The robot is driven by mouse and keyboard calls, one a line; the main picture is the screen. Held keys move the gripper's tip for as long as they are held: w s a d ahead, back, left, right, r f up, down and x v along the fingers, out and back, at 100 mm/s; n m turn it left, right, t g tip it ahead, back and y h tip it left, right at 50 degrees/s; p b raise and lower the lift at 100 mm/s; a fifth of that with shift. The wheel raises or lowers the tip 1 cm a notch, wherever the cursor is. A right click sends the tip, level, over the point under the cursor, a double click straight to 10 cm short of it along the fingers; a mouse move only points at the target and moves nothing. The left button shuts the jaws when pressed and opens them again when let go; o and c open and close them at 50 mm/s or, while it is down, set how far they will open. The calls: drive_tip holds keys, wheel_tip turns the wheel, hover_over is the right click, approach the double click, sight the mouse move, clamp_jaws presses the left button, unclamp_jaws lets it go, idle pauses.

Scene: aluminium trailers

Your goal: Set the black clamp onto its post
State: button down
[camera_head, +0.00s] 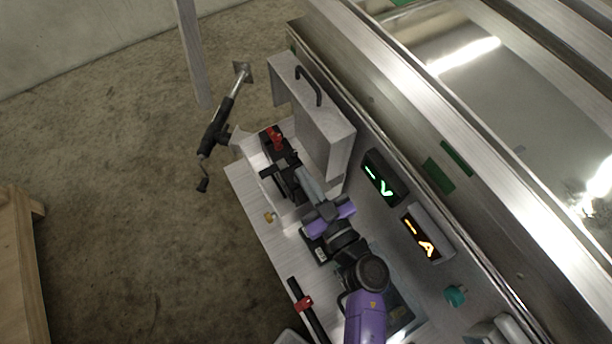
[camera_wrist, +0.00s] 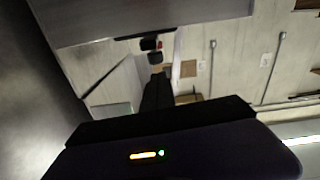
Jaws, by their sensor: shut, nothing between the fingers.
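A black clamp with a red part (camera_head: 274,138) is in the open grey box at the trailer's front, near the box's far end. In the wrist view a small black piece with a touch of red (camera_wrist: 151,44) shows beyond my fingers, probably the same clamp. My gripper (camera_head: 285,178) reaches into the box from the near side, just short of the red part. Its dark fingers (camera_wrist: 157,82) are together and hold nothing. I cannot tell whether they touch the clamp. The clamp's lower part and its post cannot be made out behind my gripper.
The box's raised lid with a black handle (camera_head: 310,86) stands close on the right of my gripper. Two lit displays (camera_head: 384,177) (camera_head: 427,234) are on the trailer panel. A black bar with a red piece (camera_head: 303,303) lies nearer. A jack (camera_head: 217,127) stands left, beside open floor.

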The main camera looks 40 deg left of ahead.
drive_tip(key=shift+w+a+f+p, duration=0.25)
drive_tip(key=shift+a+f+p, duration=0.15)
drive_tip(key=shift+a+p, duration=0.15)
drive_tip(key=shift+f, duration=0.2)
